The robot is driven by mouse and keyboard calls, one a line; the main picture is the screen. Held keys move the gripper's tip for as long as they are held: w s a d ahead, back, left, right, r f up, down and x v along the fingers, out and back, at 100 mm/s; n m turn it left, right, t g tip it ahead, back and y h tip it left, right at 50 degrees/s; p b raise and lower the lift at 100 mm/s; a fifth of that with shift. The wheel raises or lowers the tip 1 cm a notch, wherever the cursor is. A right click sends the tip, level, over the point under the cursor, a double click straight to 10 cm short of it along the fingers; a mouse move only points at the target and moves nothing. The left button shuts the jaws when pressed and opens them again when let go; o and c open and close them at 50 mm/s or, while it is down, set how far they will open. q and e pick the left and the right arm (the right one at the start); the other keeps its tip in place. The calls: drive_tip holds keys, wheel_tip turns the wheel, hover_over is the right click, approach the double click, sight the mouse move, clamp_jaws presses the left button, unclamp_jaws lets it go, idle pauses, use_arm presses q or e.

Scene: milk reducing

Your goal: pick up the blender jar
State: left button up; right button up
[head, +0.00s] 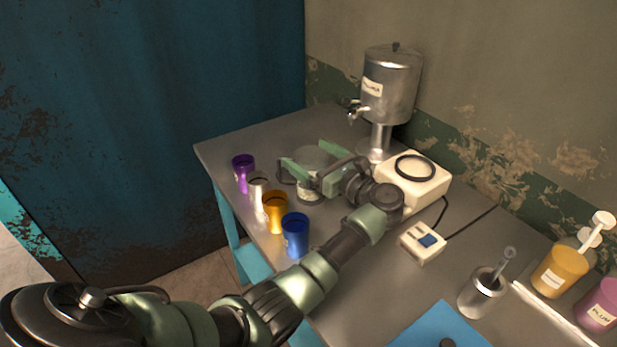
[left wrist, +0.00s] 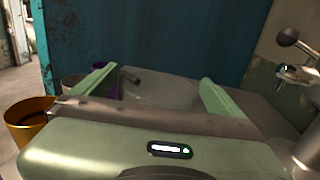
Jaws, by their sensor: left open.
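The blender jar (head: 311,156) is a grey, see-through vessel standing on the table, partly hidden behind my left gripper. My left gripper (head: 308,161) is open, with one green finger on each side of the jar. In the left wrist view the jar (left wrist: 170,92) shows between the two spread fingers (left wrist: 158,76), with a dark handle near the left finger. I cannot tell whether either finger touches it. My right gripper is not in view.
Purple (head: 243,173), white (head: 258,191), orange (head: 275,212) and blue (head: 295,236) cups line the left edge. A cream base with a black ring (head: 414,180) and a metal dispenser (head: 390,88) stand behind. A switch box (head: 422,243) and metal cup (head: 482,296) are at right.

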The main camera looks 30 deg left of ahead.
use_arm(q)
drive_tip(key=shift+c, duration=0.3)
drive_tip(key=c, duration=2)
drive_tip(key=shift+c, duration=0.3)
drive_tip(key=shift+w+r, duration=0.1)
drive_tip(key=shift+r, duration=0.1)
